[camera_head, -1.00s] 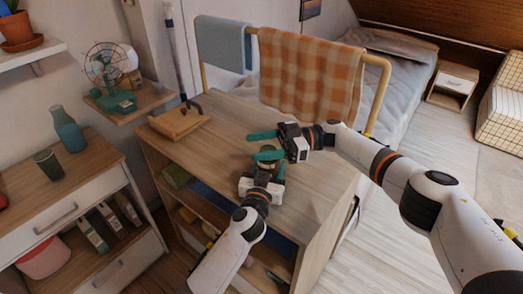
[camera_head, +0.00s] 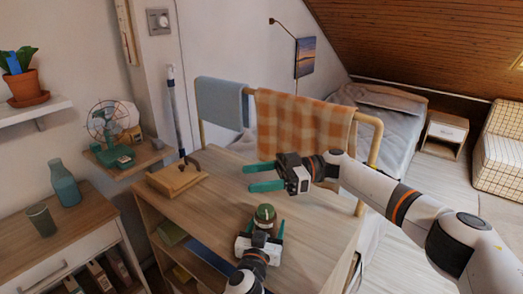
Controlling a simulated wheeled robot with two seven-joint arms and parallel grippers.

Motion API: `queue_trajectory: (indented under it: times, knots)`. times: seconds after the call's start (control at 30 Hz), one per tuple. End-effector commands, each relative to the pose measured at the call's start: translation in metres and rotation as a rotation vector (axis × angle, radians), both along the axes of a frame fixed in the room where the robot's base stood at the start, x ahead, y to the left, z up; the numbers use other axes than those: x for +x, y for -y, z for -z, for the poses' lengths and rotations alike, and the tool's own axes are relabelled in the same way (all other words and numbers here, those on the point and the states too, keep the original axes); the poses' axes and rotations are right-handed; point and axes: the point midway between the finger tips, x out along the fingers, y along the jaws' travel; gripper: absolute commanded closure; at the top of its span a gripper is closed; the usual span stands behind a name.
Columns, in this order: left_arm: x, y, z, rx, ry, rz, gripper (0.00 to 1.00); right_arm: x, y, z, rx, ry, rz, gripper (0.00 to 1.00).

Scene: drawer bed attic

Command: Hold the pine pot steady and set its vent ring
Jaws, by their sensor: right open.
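The pine pot (camera_head: 264,214), small and round with a dark green top and a pale mark, stands on the wooden cabinet top near its front edge. My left gripper (camera_head: 266,229) is at its near side, one teal finger on each side of the pot. I cannot tell whether the fingers touch it. The pot's lower part is hidden behind this gripper. My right gripper (camera_head: 262,177) is open and empty, its teal fingers pointing left, beyond and above the pot in the picture, apart from it. The vent ring is too small to make out.
A wooden block with a dark handle (camera_head: 178,180) sits on the cabinet's left side. A rail with a blue towel (camera_head: 222,103) and an orange checked cloth (camera_head: 300,125) runs along the back. The cabinet top (camera_head: 220,205) is bare left of the pot.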

Motion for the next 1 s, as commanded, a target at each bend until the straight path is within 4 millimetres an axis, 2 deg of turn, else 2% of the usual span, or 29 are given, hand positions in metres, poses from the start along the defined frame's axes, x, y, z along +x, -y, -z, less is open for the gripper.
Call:
queue_trajectory:
  times: [0.03, 0.07, 0.33, 0.47, 0.57, 0.8, 1.0]
  knots:
    - [0.000, 0.000, 0.000, 0.000, 0.000, 0.000, 0.27, 0.000, 0.000, 0.000, 0.000, 0.000, 0.000, 0.41]
    - [0.000, 0.000, 0.000, 0.000, 0.000, 0.000, 0.23, 0.000, 0.000, 0.000, 0.000, 0.000, 0.000, 0.41]
    - [-0.001, 0.000, 0.000, 0.000, 0.000, 0.000, 0.23, 0.000, 0.000, 0.000, 0.000, 0.000, 0.000, 0.41]
    - [-0.009, -0.002, 0.001, 0.000, 0.000, 0.000, 0.23, 0.000, 0.000, 0.000, 0.000, 0.000, 0.000, 0.41]
    - [-0.025, -0.007, 0.002, 0.000, -0.002, -0.001, 0.23, 0.000, 0.000, 0.000, 0.000, 0.000, 0.000, 0.41]
    - [-0.076, -0.019, 0.002, 0.000, -0.003, 0.000, 0.23, 0.000, 0.000, 0.000, 0.000, 0.000, 0.000, 0.41]
    - [-0.106, -0.026, 0.001, -0.001, -0.002, 0.000, 0.23, 0.000, 0.000, 0.000, 0.000, 0.000, 0.000, 0.41]
